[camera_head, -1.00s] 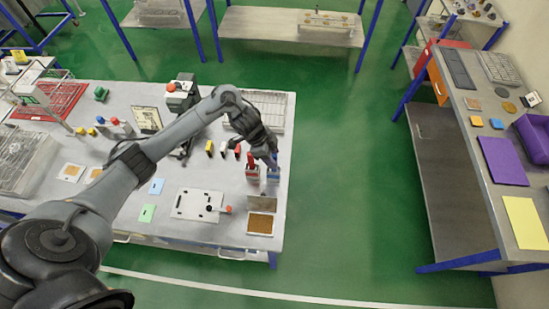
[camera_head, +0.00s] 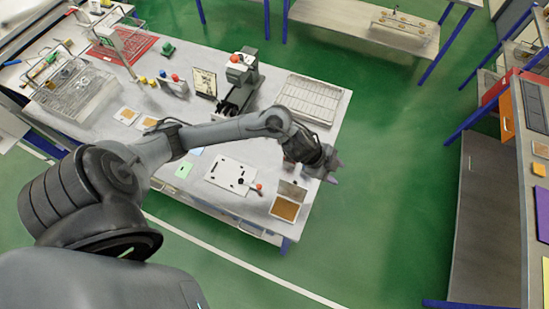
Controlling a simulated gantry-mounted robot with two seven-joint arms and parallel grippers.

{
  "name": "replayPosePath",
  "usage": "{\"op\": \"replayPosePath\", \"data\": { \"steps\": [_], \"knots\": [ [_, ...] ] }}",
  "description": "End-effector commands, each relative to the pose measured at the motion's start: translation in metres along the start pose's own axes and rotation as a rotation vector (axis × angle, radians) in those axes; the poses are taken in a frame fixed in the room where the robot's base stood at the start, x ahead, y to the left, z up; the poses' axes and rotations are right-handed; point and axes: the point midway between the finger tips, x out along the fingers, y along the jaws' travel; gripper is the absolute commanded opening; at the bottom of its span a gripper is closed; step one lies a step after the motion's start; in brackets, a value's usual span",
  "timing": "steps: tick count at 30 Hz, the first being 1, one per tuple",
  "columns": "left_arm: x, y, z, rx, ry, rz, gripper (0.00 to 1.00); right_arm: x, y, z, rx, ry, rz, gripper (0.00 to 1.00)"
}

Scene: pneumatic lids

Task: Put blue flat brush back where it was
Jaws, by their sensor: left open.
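My left gripper (camera_head: 332,168) is open beside the right edge of the grey worktable (camera_head: 262,97), with green floor behind it in the picture. I see nothing between its fingers. My right gripper is out of view.
A white plate with a red-tipped handle (camera_head: 229,174) and an open box with brown filling (camera_head: 285,208) lie at the table's front. A ribbed tray (camera_head: 309,98) is at the back right. A wire basket (camera_head: 83,92) is at the left. Green floor separates the right-hand bench.

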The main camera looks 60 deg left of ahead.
Motion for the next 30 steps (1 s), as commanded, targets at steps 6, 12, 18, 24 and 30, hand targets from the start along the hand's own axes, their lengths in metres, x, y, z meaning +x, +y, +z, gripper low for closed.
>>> {"op": "replayPosePath", "data": {
  "steps": [6,12,18,24,30],
  "knots": [
    [-0.016,0.065,-0.015,-0.251,-0.018,-0.195,0.48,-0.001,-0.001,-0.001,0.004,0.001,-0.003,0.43],
    [-0.061,0.110,0.034,-0.562,-0.223,-0.226,0.48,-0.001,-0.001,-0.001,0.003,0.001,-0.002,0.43],
    [-0.097,0.149,0.071,-0.759,-0.377,-0.174,0.48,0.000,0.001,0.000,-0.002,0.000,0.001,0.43],
    [-0.108,0.162,0.081,-0.816,-0.424,-0.149,0.48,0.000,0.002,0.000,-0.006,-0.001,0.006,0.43],
    [-0.107,0.162,0.081,-0.816,-0.424,-0.149,0.48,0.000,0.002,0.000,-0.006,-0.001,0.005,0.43]
  ]
}}
